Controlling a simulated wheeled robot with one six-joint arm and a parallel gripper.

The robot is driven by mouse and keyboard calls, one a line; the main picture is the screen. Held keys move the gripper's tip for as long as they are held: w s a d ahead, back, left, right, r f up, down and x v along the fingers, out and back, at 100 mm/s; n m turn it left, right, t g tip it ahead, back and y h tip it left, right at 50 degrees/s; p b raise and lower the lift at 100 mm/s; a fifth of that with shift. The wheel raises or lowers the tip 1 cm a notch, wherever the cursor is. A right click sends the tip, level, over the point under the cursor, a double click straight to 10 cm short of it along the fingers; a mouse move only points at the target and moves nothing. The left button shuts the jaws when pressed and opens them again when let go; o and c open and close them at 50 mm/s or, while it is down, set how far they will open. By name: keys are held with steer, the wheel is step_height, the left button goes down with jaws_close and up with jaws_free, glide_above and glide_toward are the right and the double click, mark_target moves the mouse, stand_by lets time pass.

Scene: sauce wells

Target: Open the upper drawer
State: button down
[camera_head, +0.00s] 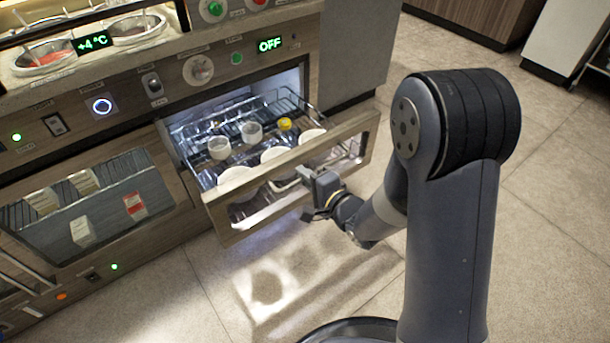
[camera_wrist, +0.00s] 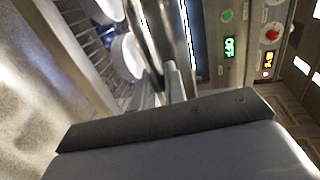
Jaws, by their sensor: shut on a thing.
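The upper drawer (camera_head: 225,217) is pulled well out from the wood-fronted counter, with its lit inside showing. Its front is a wooden frame around a clear window. Several white bowls and cups and a yellow-capped bottle (camera_head: 286,124) stand inside. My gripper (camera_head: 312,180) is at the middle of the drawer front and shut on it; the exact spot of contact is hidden. In the wrist view, the two fingers (camera_wrist: 163,84) reach to a bright metal bar at the drawer front, beside white bowls (camera_wrist: 127,56).
A closed glass-fronted compartment (camera_head: 95,208) with cartons is to the left. Sauce wells (camera_head: 45,55) are on top, and a green "OFF" display (camera_head: 269,45) is above the drawer. The tiled floor (camera_head: 185,300) before the drawer is clear.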

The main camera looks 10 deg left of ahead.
steer(key=c, duration=1.6)
jaws_free()
steer(key=shift+o, duration=0.2)
steer(key=p+v, duration=0.2)
steer(key=v, duration=0.8)
steer(key=shift+s+d, duration=0.3)
steer(key=b+x, duration=0.2)
steer(key=x, duration=0.8)
steer(key=shift+w+a, duration=0.15)
steer(key=shift+a, duration=0.05)
steer(key=shift+w+a, duration=0.35)
steer(key=shift+a, duration=0.05)
steer(key=shift+f, duration=0.1)
